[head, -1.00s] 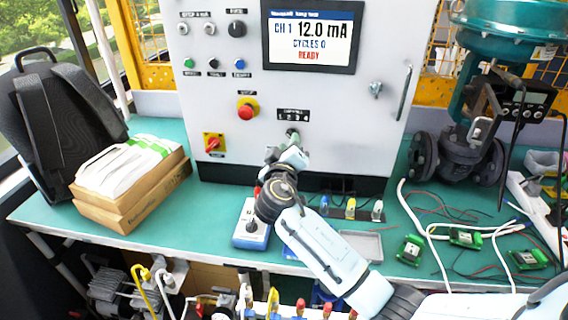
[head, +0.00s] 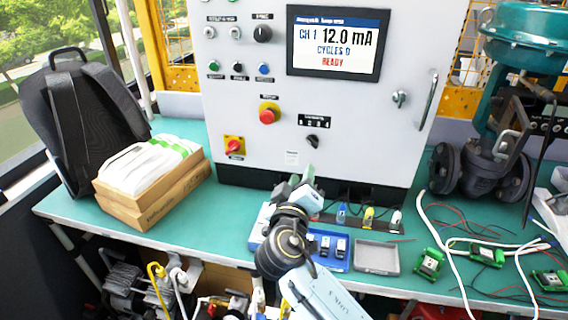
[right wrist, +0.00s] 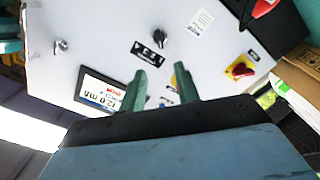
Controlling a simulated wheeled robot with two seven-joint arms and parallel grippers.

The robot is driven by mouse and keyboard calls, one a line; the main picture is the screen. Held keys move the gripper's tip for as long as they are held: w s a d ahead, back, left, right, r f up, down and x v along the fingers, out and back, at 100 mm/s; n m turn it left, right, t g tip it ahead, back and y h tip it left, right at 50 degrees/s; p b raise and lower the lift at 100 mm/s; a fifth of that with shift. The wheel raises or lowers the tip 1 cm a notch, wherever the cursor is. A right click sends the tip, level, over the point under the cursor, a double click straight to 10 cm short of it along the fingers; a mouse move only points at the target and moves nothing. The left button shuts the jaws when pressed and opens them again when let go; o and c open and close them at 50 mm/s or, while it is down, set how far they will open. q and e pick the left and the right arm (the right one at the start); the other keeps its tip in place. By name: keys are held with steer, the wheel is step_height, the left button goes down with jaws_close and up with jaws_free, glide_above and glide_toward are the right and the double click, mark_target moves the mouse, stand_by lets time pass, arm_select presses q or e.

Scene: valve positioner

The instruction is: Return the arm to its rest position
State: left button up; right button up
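My right arm reaches up from the bottom of the head view, and its gripper (head: 297,183) is in front of the lower edge of the grey control cabinet (head: 370,110). In the right wrist view its two green fingers (right wrist: 160,86) stand apart with nothing between them. The black selector knob (head: 312,141) is above the gripper and apart from it; it also shows in the right wrist view (right wrist: 161,37). The cabinet screen (head: 333,45) reads CH 1, 12.0 mA, CYCLES 0, READY. My left gripper is not in view.
The green bench (head: 205,229) carries a cardboard box (head: 150,205) and black backpack (head: 85,115) at left. A blue tray (head: 333,262) and grey tray (head: 378,258) lie by my right arm. Green circuit boards (head: 487,254), cables and a valve (head: 485,170) are at right.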

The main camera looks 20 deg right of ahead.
steer(key=s+d+f+g+y, duration=0.1)
steer(key=s+f+g, duration=0.1)
steer(key=s+f, duration=0.1)
steer(key=s+d+f+m+g+y, duration=0.1)
steer(key=s+f+g, duration=0.1)
steer(key=s+f, duration=0.2)
steer(key=s+d+f+g+y, duration=0.1)
steer(key=s+f, duration=0.3)
steer(key=f, duration=0.2)
steer(key=shift+s+g+y, duration=0.15)
steer(key=shift+g+y, duration=0.25)
steer(key=s+a+f+g+y, duration=0.2)
steer(key=s+f+g+y, duration=0.1)
steer(key=s, duration=0.6)
steer(key=s+a+f+g+y, duration=0.2)
steer(key=s+g+y, duration=0.1)
steer(key=s, duration=0.6)
step_height(320, 180, down, 25)
steer(key=s+g, duration=0.1)
steer(key=s, duration=0.1)
steer(key=s+d+f+n+g, duration=0.1)
steer(key=s+d+f, duration=0.2)
steer(key=s+f, duration=1.2)
steer(key=shift+s+d, duration=0.4)
steer(key=shift+s, duration=0.1)
